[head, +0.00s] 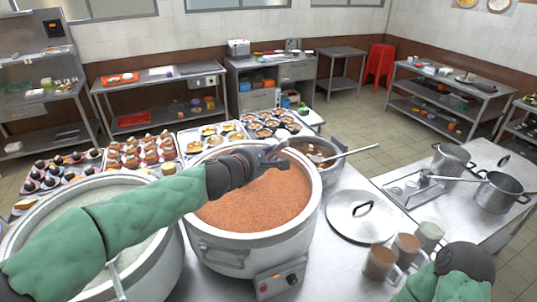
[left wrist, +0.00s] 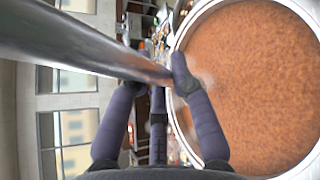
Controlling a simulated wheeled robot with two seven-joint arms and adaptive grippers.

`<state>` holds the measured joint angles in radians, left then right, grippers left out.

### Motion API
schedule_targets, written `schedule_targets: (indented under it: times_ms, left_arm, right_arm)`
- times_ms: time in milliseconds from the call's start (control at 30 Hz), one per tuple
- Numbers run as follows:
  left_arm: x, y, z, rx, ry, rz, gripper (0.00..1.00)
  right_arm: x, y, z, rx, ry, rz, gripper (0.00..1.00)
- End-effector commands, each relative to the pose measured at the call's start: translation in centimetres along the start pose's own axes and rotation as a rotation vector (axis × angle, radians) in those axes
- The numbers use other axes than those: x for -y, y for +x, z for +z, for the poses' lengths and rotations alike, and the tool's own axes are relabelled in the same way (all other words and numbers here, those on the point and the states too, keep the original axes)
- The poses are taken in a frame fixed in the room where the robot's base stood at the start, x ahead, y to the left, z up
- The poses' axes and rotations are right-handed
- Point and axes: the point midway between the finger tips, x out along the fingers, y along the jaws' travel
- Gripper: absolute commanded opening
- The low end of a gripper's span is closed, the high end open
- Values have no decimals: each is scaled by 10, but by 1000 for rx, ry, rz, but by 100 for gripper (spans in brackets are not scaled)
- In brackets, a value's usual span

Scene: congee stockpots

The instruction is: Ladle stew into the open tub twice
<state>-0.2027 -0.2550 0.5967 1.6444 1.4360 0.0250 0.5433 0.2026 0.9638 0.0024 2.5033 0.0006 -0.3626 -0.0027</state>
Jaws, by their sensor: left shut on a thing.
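A large white pot (head: 222,256) full of orange-brown stew (head: 255,200) stands in the middle of the near counter. My left gripper (head: 277,156) is over the far part of this pot. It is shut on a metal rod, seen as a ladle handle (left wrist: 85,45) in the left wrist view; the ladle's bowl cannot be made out. The stew pot also shows at the right of that view (left wrist: 184,75). Three cups or small tubs (head: 381,263) stand at the front right; I cannot tell which is the open tub. My right gripper's dark housing (head: 466,262) shows at lower right, its fingers hidden.
A second big pot (head: 165,262) with pale contents stands at the left, partly under my left arm. A smaller pot (head: 325,168) with a long handle (head: 352,154) sits behind the stew pot. A lid (head: 361,216) lies to the right. Trays of jars and bowls (head: 140,153) line the back.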

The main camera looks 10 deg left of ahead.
Motion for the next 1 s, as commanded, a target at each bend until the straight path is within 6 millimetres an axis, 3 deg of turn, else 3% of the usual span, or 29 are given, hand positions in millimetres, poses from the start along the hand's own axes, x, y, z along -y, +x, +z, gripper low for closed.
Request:
schedule_targets:
  times_ms: [467,1000]
  left_arm:
    - [-5,-2,5,1,2,2,0]
    - [-5,-2,4,12,35,28,0]
  right_arm:
    - [2,-6,0,0,0,0,40]
    - [-4,11,0,0,0,0,40]
